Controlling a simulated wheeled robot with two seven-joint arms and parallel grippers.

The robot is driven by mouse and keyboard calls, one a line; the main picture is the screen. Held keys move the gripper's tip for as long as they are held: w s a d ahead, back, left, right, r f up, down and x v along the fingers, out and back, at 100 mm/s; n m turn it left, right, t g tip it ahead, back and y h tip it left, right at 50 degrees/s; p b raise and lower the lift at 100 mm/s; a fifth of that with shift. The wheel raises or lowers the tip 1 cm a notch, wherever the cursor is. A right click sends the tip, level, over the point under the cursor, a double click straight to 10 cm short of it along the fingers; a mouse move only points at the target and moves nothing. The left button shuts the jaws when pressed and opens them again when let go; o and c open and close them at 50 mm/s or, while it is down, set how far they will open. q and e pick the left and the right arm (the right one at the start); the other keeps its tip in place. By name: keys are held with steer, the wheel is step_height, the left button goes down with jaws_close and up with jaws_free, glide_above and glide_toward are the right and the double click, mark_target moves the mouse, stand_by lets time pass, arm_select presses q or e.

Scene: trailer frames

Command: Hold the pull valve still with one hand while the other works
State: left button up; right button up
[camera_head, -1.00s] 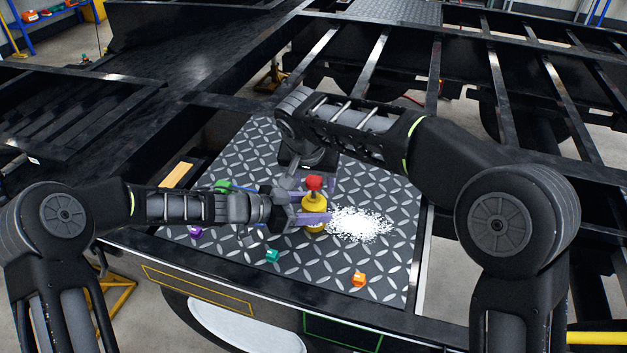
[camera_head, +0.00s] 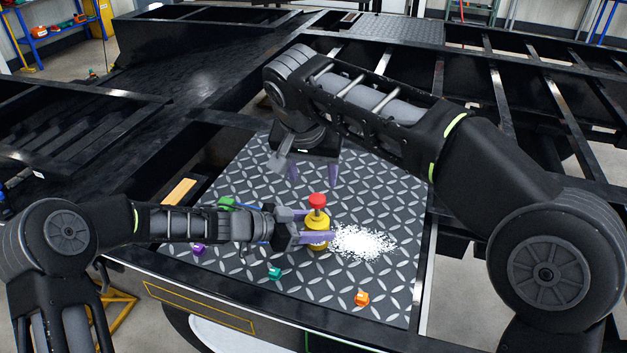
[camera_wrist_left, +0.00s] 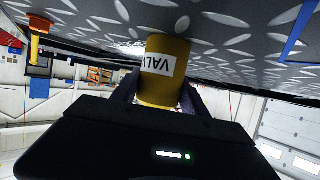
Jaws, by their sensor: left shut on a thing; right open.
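The pull valve (camera_head: 319,221) is a yellow cylinder with a red knob on top. It stands upright on the diamond-patterned metal plate (camera_head: 385,285). My left gripper (camera_head: 318,237) is shut on its yellow body from the left. In the left wrist view the yellow body (camera_wrist_left: 161,90), with a white label partly reading "VALV", sits between the fingers. My right gripper (camera_head: 313,174) is open and empty. It is above the plate, behind the valve and apart from it, with its fingers pointing down.
A white granular patch (camera_head: 362,242) lies right of the valve. Orange (camera_head: 361,298), teal (camera_head: 274,272), purple (camera_head: 198,249) and green (camera_head: 227,203) small items lie around. A wooden block (camera_head: 180,192) is at left. Black frame rails (camera_head: 225,290) border the plate.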

stand_by(0.3)
arm_select(q)
steer(key=o, duration=1.6)
steer(key=shift+a, duration=0.1)
steer(key=v, duration=1.2)
steer(key=shift+f, duration=0.1)
